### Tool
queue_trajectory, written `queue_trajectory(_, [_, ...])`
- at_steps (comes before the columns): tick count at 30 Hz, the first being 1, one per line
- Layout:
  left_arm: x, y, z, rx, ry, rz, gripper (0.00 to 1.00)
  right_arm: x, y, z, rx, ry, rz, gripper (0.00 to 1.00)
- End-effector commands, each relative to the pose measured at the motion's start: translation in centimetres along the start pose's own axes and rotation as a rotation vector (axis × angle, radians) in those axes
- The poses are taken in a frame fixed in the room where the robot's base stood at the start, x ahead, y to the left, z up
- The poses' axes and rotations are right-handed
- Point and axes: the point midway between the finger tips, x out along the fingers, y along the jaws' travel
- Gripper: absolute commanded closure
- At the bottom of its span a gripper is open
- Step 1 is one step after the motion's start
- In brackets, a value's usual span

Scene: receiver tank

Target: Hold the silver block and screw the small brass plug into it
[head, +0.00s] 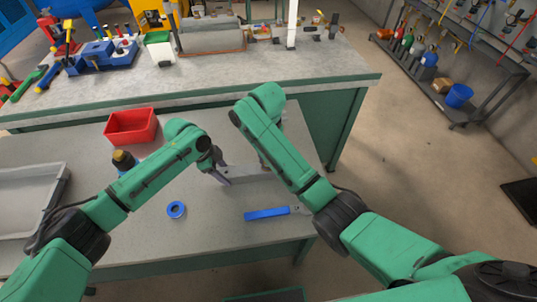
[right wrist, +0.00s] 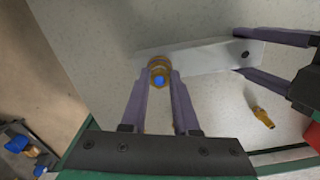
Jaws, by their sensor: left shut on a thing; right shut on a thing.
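The silver block (right wrist: 205,57) is a long bar lying level above the grey table; it also shows in the head view (head: 248,174), partly behind my right arm. My left gripper (head: 217,172) is shut on one end of it; its fingers show at the right of the right wrist view (right wrist: 240,52). My right gripper (right wrist: 159,78) is shut on a brass plug (right wrist: 158,64) with a blue centre, at the block's other end. The plug is against the block; how deep it sits is hidden. In the head view my right arm hides that gripper.
A loose brass fitting (right wrist: 263,117) lies on the table near the block. A blue-handled wrench (head: 268,213), a blue tape ring (head: 176,210), a red bin (head: 131,126), a dark bottle (head: 123,160) and a grey tray (head: 62,190) also stand around.

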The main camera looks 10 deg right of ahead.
Motion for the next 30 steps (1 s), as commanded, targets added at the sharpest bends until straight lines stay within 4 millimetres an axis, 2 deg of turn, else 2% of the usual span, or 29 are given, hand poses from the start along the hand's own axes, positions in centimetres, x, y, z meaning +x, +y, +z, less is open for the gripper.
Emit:
queue_trajectory(1, [0.1,0.1,0.2,-0.001,-0.004,0.004,1.0,0.3,0.1,0.1,0.076,-0.007,0.004,1.0])
queue_trajectory(6, [0.1,0.1,0.2,-0.002,-0.004,0.003,1.0,0.2,0.3,0.0,0.086,-0.002,0.008,1.0])
queue_trajectory(7, [0.1,0.1,0.2,-0.002,-0.004,0.003,1.0,0.2,0.3,0.0,0.086,-0.001,0.009,0.6])
queue_trajectory(9, [0.1,0.1,0.2,-0.002,-0.004,0.003,1.0,0.2,0.2,-0.1,0.084,0.0,0.008,0.36])
queue_trajectory(18, [0.1,0.1,0.2,-0.003,-0.005,0.002,1.0,0.1,0.2,-0.1,0.039,0.002,0.005,0.36])
queue_trajectory(20, [0.1,0.1,0.2,-0.003,-0.005,0.002,1.0,0.0,0.3,-0.2,-0.128,0.004,0.006,0.36])
queue_trajectory(23, [0.1,0.1,0.2,-0.004,-0.005,0.002,1.0,0.0,0.5,-0.4,-0.579,0.005,0.008,0.36])
queue_trajectory(26, [0.1,0.0,0.2,-0.004,-0.005,0.002,1.0,-0.1,0.7,-0.6,-1.081,0.002,0.01,0.36])
queue_trajectory(30, [0.1,0.0,0.2,-0.004,-0.005,0.002,1.0,-0.1,0.7,-1.0,-1.868,-0.003,0.011,0.36])
